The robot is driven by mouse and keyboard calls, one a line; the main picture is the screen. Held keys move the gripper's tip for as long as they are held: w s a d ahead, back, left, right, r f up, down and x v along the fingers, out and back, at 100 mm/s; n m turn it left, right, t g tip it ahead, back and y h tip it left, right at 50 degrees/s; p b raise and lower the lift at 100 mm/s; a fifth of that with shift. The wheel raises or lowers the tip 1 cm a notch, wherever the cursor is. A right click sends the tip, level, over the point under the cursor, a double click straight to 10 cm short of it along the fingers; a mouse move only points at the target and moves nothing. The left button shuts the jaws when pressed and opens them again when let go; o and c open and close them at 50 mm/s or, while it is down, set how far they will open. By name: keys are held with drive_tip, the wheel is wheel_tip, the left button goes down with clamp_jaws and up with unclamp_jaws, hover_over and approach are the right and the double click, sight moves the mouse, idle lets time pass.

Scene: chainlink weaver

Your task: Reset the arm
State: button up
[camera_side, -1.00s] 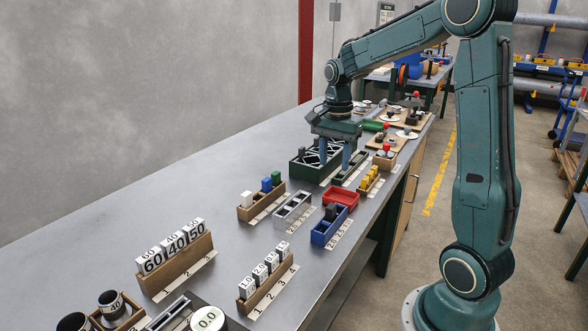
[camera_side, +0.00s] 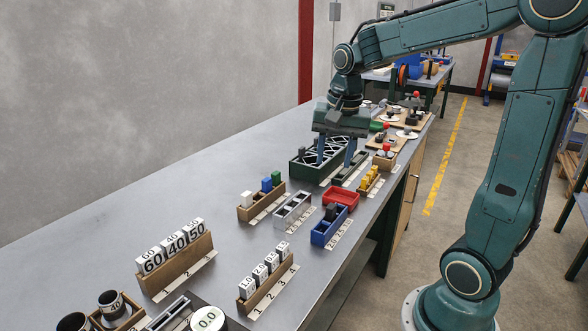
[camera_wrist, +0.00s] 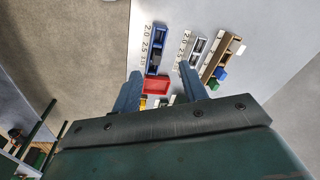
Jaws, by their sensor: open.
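My gripper (camera_side: 335,152) is above the bench, over the green rack area in the side view. Its two blue-grey fingers point down and are spread apart, with nothing seen between them. The fingers also show in the wrist view (camera_wrist: 160,88). The dark green rack (camera_side: 303,170) with a lattice top sits just behind and left of the fingers; part of it is hidden by them. I cannot tell whether the fingertips touch anything.
On the grey bench (camera_side: 130,205) stand a red tray (camera_side: 341,199), a blue box (camera_side: 327,231), a wooden rack with coloured blocks (camera_side: 262,208), a grey rack (camera_side: 293,211) and wooden racks of numbered blocks (camera_side: 178,264). The bench's left side is clear.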

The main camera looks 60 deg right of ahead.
drive_tip(key=s+a+r+n+t, duration=0.1)
drive_tip(key=s+a+n+t, duration=0.3)
drive_tip(key=s+a+n, duration=0.7)
drive_tip(key=shift+s+a+r+n+y, duration=0.35)
drive_tip(key=shift+s+n, duration=0.5)
drive_tip(key=shift+n, duration=0.15)
idle(0.5)
